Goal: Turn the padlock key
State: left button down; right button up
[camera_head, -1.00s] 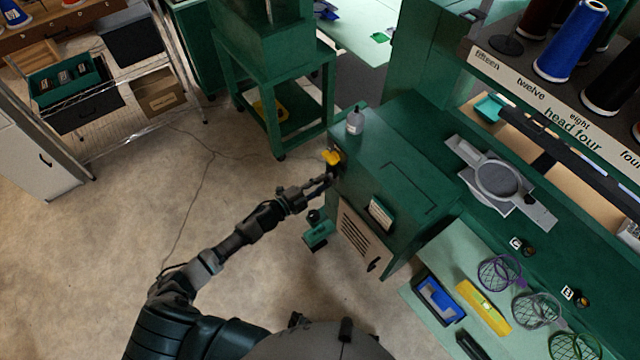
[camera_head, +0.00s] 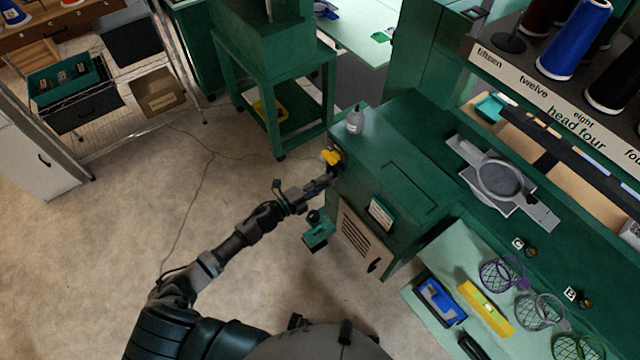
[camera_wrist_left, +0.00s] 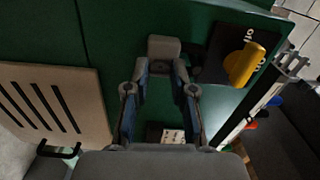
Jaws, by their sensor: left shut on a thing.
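My left gripper (camera_head: 326,179) is at the left side of the green cabinet (camera_head: 385,165), just below a yellow handle (camera_head: 331,157). In the left wrist view, a grey rounded block (camera_wrist_left: 165,48) sits at the fingertips (camera_wrist_left: 161,72); I take it for the padlock key's head, but cannot tell it from the padlock body. The gripper is shut on it. The yellow handle (camera_wrist_left: 246,65) on a black plate with white lettering (camera_wrist_left: 218,50) is to its right, apart from the fingers. The lock's keyhole is hidden. My right gripper is not in view.
A grey bottle (camera_head: 355,121) stands on the cabinet top near the gripper. A slotted beige panel (camera_head: 361,238) is on the cabinet's front. A teal box-like object (camera_head: 318,234) is below the gripper. Open floor (camera_head: 110,225) lies to the left.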

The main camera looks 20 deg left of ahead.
pick_arm(q)
jog(key=shift+f, duration=0.1)
jog(key=c, duration=1.1)
grip_release()
jog(key=shift+c, duration=0.2)
jog(key=shift+o, duration=0.9)
jog(key=shift+d, duration=0.1)
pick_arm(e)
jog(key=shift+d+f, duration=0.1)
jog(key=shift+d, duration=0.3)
